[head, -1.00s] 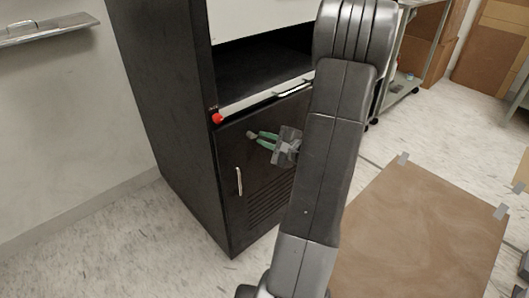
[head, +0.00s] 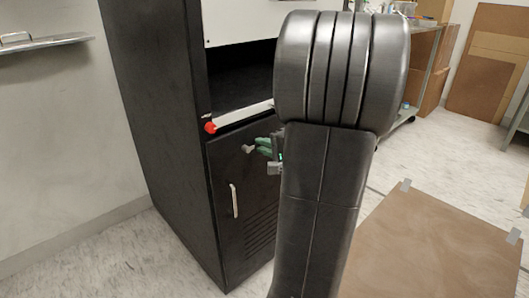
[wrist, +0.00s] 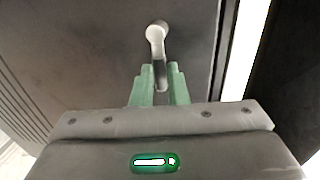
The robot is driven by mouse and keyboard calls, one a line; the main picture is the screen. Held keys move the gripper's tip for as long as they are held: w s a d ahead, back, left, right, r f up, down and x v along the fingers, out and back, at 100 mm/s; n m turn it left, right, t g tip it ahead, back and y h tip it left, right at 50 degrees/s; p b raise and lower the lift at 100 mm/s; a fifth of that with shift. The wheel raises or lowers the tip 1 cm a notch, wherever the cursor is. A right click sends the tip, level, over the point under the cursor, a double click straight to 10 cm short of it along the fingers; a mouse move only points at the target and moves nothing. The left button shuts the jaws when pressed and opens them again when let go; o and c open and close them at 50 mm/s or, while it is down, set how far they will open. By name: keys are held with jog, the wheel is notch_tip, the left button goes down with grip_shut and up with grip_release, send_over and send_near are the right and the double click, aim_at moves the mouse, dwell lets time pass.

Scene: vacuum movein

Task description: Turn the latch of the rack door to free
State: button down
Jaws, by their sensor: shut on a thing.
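The rack door (head: 228,170) is dark and shut, on the lower front of the black rack. Its latch (wrist: 156,36), a small pale grey lever with a rounded end, stands out from the door in the wrist view. The latch also shows in the head view (head: 248,149), at the upper part of the door. My gripper (wrist: 160,73) has green fingers that are shut on the latch's lower end, one on each side. In the head view my gripper (head: 263,147) is partly hidden behind my arm.
A pale vertical handle (head: 234,201) is on the door below the latch. A red knob (head: 210,127) sits at the rack's edge above the door. A brown taped sheet (head: 420,245) lies on the floor at right.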

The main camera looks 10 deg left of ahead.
dwell(0.4)
jog(key=c, duration=1.4)
grip_release()
jog(key=shift+c, duration=0.2)
jog(key=p+v, duration=0.3)
jog(key=v, duration=1)
jog(key=shift+s+d, duration=0.25)
jog(key=shift+d, duration=0.05)
jog(key=shift+r, duration=0.1)
jog(key=b+x, duration=0.3)
jog(key=x, duration=1.1)
jog(key=shift+d, duration=0.1)
